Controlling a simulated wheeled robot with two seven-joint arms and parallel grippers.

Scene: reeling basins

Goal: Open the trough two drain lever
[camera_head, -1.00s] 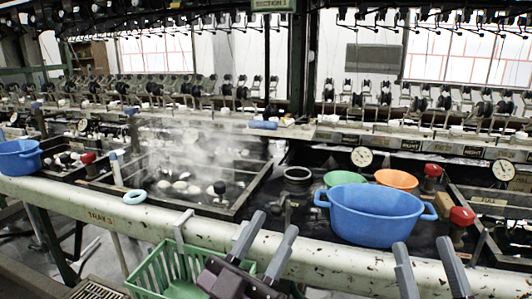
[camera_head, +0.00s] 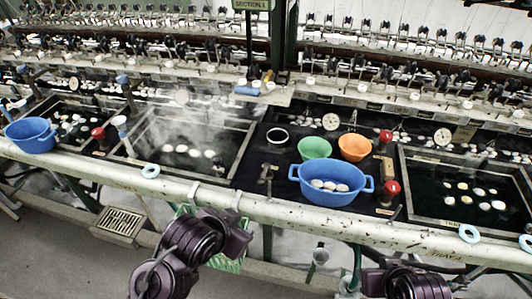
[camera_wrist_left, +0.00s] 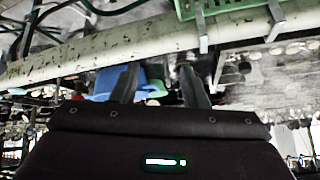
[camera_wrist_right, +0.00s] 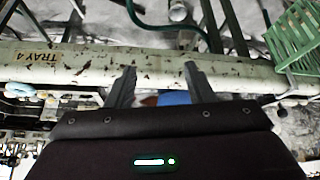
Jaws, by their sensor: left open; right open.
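Black troughs of dark water stand behind the long pale rail (camera_head: 290,212) in the head view: a left-middle trough (camera_head: 185,150) and a right trough (camera_head: 465,195). Red-knobbed handles stand beside them, at left (camera_head: 98,133) and right (camera_head: 391,188). A small metal fitting (camera_head: 267,175) stands between them. I cannot tell which part is the trough two drain lever. My left gripper (camera_wrist_left: 160,68) is open and empty in its wrist view; in the head view its wrist is in front of the rail. My right gripper (camera_wrist_right: 160,67) is open and empty, in front of the rail at lower right.
A blue basin (camera_head: 330,198) with pale cocoons, a green bowl (camera_head: 314,149) and an orange bowl (camera_head: 354,148) stand between the troughs. A green basket (camera_wrist_left: 225,8) hangs on the rail, partly behind my left arm. Another blue basin (camera_head: 30,142) is at far left. Floor shows at lower left.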

